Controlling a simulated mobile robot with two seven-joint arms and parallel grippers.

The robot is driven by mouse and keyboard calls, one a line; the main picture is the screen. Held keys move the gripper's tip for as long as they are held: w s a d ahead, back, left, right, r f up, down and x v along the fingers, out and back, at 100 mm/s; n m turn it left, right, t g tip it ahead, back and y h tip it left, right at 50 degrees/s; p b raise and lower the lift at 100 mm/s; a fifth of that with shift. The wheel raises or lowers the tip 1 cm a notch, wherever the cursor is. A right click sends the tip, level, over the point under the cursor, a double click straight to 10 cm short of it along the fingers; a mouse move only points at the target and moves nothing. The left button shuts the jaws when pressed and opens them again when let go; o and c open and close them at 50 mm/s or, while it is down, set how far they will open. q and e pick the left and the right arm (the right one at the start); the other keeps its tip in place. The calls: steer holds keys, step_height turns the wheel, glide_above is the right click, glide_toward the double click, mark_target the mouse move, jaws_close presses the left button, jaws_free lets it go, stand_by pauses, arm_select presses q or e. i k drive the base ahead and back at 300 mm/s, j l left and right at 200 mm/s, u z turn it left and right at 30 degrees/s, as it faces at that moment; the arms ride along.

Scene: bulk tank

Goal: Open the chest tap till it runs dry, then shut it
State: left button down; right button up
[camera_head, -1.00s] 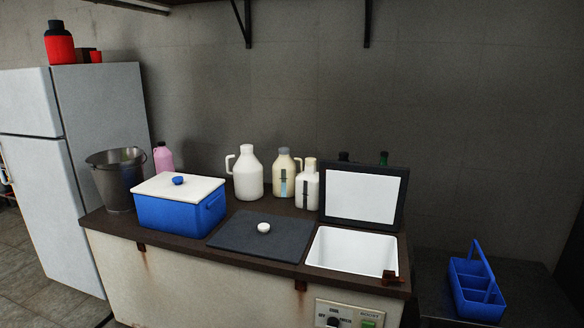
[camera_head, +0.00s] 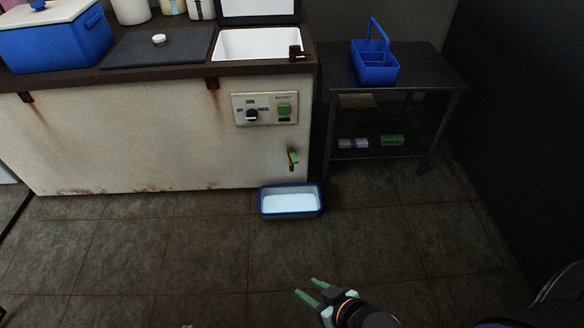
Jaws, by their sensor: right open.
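The chest (camera_head: 140,140) is a long pale, rust-stained box with a dark top. Its tap (camera_head: 292,158), with a green handle, sits low at the right end of its front. A blue-rimmed tray (camera_head: 263,211) stands on the floor below the tap, with a pale surface inside; I cannot tell whether liquid is running. My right gripper (camera_head: 308,296) is open and empty, in front of the tray and apart from it. A small greenish tip at the bottom edge looks like part of my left gripper (camera_head: 187,326); its jaws are hidden.
A control panel (camera_head: 265,108) with a black knob and green switch is above the tap. The open white well (camera_head: 258,44) is in the chest top. A dark side table (camera_head: 425,75) with a blue caddy (camera_head: 375,66) stands right. The floor in front is clear.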

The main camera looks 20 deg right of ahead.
mark_target(291, 151)
steer(key=i+z, duration=0.2)
steer(key=i, duration=0.4)
steer(key=i+z, duration=0.2)
steer(key=i, duration=0.45)
steer(key=i+j+z, duration=0.1)
steer(key=i+z, duration=0.15)
steer(key=i, duration=0.35)
